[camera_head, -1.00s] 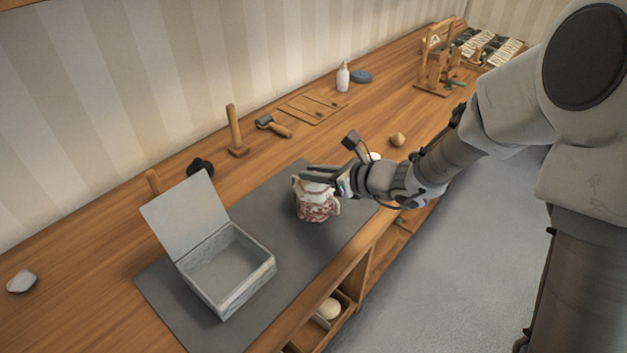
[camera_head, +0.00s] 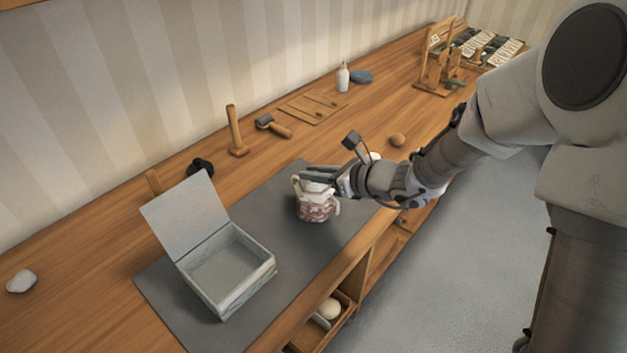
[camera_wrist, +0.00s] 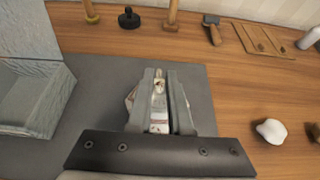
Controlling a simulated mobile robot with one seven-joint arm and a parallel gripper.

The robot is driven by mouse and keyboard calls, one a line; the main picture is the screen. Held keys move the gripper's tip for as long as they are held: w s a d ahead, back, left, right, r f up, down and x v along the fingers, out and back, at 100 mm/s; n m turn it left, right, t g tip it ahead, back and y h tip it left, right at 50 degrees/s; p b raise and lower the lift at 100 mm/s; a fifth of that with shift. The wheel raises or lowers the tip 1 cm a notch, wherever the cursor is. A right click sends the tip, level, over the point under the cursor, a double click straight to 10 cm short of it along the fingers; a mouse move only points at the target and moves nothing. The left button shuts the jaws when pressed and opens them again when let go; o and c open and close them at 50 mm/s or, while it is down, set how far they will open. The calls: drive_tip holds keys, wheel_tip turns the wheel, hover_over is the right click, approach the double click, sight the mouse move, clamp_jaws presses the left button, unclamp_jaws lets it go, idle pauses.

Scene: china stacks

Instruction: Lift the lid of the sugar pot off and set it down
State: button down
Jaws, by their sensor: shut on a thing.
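The sugar pot (camera_head: 317,210), white with a red pattern and side handles, stands upright on the dark grey mat (camera_head: 300,262). My gripper (camera_head: 308,178) is at the top of the pot, reaching in from the right. In the wrist view, my gripper (camera_wrist: 160,80) has its two fingers close together on a narrow pale piece, the lid (camera_wrist: 158,92). The fingers cover most of the lid, and I cannot see a clear gap between lid and pot.
A grey box (camera_head: 222,272) with its cover raised stands on the mat to the left. A white lump (camera_wrist: 270,131) and a brown ball (camera_head: 397,140) lie right of the mat. Bare mat lies between box and pot.

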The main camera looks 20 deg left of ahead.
drive_tip(key=shift+r+p, duration=1)
drive_tip(key=shift+r, duration=0.55)
drive_tip(key=shift+f, duration=0.1)
